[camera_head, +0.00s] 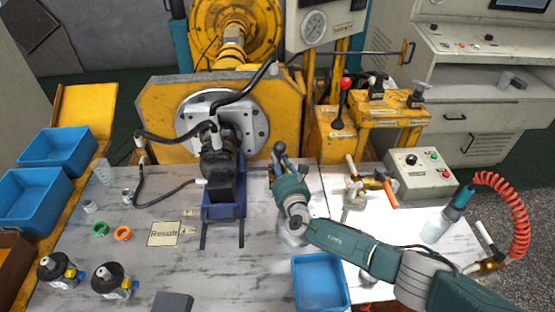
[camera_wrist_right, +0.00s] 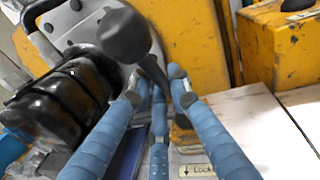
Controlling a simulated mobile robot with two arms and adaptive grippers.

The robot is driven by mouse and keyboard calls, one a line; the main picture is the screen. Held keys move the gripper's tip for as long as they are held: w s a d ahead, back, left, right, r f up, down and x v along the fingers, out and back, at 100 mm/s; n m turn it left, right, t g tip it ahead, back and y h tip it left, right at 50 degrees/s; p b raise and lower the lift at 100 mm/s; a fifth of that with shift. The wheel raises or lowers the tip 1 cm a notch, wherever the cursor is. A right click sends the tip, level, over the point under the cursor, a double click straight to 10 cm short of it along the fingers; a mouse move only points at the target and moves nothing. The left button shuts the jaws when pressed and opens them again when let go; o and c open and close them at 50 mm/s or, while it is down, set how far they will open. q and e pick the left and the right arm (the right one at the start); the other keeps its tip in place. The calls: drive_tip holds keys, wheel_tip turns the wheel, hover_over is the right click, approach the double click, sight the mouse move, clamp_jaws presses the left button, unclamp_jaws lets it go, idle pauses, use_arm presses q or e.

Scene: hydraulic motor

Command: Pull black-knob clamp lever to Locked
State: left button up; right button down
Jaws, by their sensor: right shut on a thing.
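The clamp lever's black knob (camera_wrist_right: 124,36) is large in the right wrist view, and its dark shaft (camera_wrist_right: 153,72) runs down between my blue fingers. My right gripper (camera_wrist_right: 158,84) is shut on the lever shaft just below the knob. In the head view, my right gripper (camera_head: 281,168) is at the lever, right beside the motor, and hides most of the lever. A label reading "Lock" (camera_wrist_right: 196,170), cut off by a finger, lies on the table below the fingers. My left gripper is not in view.
The black motor (camera_head: 218,160) sits left of my gripper in a blue mount (camera_head: 224,212), against the round flange plate (camera_head: 255,112). A red-knobbed lever (camera_head: 346,84) stands behind on a yellow block. A blue bin (camera_head: 320,282) is at the front.

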drive_tip(key=shift+f, duration=0.1)
drive_tip(key=c, duration=1.6)
unclamp_jaws()
drive_tip(key=s, duration=0.4)
drive_tip(key=s+d, duration=0.1)
drive_tip(key=s, duration=0.2)
drive_tip(key=s+d, duration=0.1)
drive_tip(key=s, duration=0.3)
drive_tip(key=shift+s+d, duration=0.1)
drive_tip(key=shift+s, duration=0.25)
